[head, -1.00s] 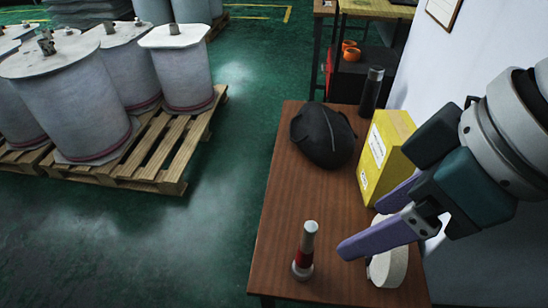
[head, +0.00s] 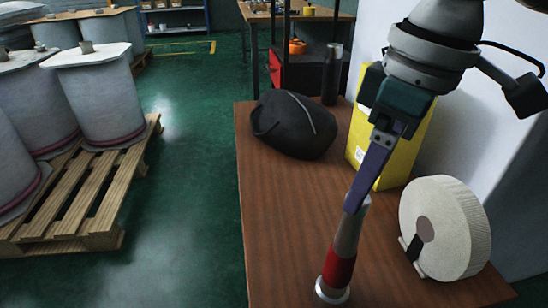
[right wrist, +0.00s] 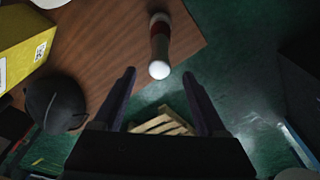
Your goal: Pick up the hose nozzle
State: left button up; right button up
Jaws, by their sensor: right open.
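The hose nozzle (head: 341,262) stands upright on the wooden table, grey with a red band and a pale base. It also shows in the right wrist view (right wrist: 160,42). My right gripper (head: 355,203) points down over the nozzle's top, and in the head view its finger overlaps that top. In the right wrist view my open right gripper (right wrist: 159,76) has its two purple fingers apart, with the nozzle's pale top seen between the fingertips. I cannot tell whether they touch. My left gripper is not in view.
On the table (head: 285,215) are a white round roll (head: 460,225) at right, a yellow box (head: 408,150), a black bag (head: 295,125) and a dark bottle (head: 332,75). A wall stands at right. A pallet (head: 80,205) with white drums is at left.

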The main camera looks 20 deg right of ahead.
aim_at(349, 217)
notch_tip(349, 217, down, 4)
jog(key=shift+w+a+r+b, duration=0.15)
jog(key=shift+r+b, duration=0.1)
jog(key=shift+b, duration=0.4)
jog(key=f, duration=0.1)
jog(key=f+b, duration=0.2)
jog(key=shift+w+f, duration=0.25)
jog(key=shift+f, duration=0.55)
jog(key=shift+c, duration=0.3)
grip_shut()
jog(key=shift+w+r, duration=0.1)
